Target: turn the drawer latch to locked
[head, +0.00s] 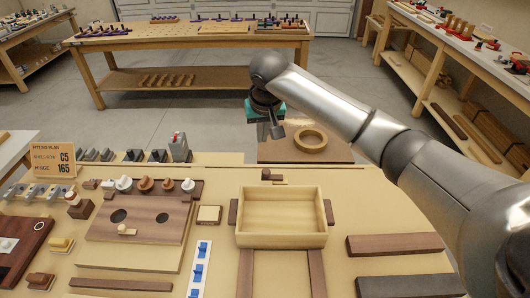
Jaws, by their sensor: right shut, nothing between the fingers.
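A pale wooden drawer (282,240) with an open, empty tray sits at the middle of the bench, between dark side blocks. Just behind its back edge is a small dark block with a light bar (272,177). It may be the latch; I cannot tell whether it stands at locked. My right gripper (277,131) hangs above and behind that piece, well apart from it. It is shut, with nothing held. My left gripper is not in view.
Two dark rails (246,275) run forward from the drawer. Left are a dark board with round holes (140,222), a sign (53,160) and a strip with blue switches (200,270). Dark planks (395,244) lie right.

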